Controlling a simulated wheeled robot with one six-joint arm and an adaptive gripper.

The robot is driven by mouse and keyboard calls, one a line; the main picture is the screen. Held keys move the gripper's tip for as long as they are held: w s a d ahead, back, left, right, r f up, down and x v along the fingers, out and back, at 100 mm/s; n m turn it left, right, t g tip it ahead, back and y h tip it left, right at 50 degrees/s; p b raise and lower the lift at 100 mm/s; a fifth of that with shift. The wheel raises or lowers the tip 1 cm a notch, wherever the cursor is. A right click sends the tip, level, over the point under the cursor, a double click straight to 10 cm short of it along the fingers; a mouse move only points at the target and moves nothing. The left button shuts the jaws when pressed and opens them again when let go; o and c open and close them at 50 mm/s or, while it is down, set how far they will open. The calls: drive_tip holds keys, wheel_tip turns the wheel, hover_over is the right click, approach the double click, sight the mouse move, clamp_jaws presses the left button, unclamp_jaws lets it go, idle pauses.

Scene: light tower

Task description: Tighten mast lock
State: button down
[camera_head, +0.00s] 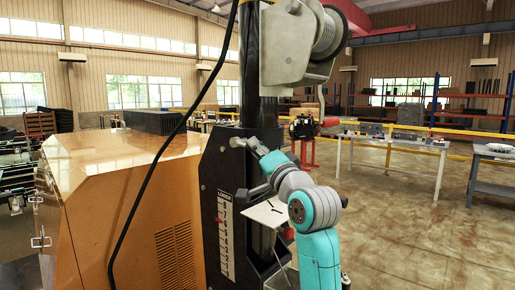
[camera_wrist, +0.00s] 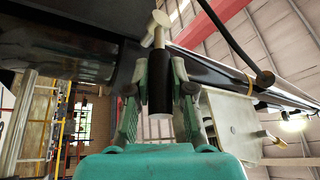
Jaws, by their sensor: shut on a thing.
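The mast lock shows in the wrist view as a black cylindrical grip (camera_wrist: 160,95) with a pale T-shaped piece (camera_wrist: 157,30) above it. My gripper (camera_wrist: 159,66) is shut on the black grip, with one green finger on each side. In the head view my gripper (camera_head: 256,147) is beside the black mast (camera_head: 258,108), at the top of the black housing. The lock itself is too small and covered to make out clearly there. The finger contact is partly hidden in the wrist view.
The orange cabinet (camera_head: 115,185) stands to the left, with a black cable (camera_head: 163,150) hanging in front. A grey winch (camera_head: 300,45) hangs above my arm. A scale plate (camera_head: 224,235) marks the black housing. Worktables (camera_head: 390,145) stand at right, with open floor before them.

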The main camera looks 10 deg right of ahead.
drive_tip(key=shift+w+a+f+m+t+h, duration=0.1)
drive_tip(key=shift+w+f+m+t+h, duration=0.1)
drive_tip(key=shift+f+m+t, duration=0.55)
drive_tip(key=shift+w+a+f+m+t+h, duration=0.1)
drive_tip(key=shift+f+m+t+h, duration=0.25)
drive_tip(key=shift+t, duration=0.65)
drive_tip(key=shift+w+a+f+m+t+h, duration=0.15)
drive_tip(key=shift+f+m+t, duration=0.35)
drive_tip(key=shift+f+t, duration=0.3)
drive_tip(key=c, duration=1)
unclamp_jaws()
drive_tip(key=shift+r, duration=0.1)
drive_tip(key=v, duration=1.2)
drive_tip(key=shift+w+d, duration=0.1)
drive_tip(key=shift+c, duration=0.3)
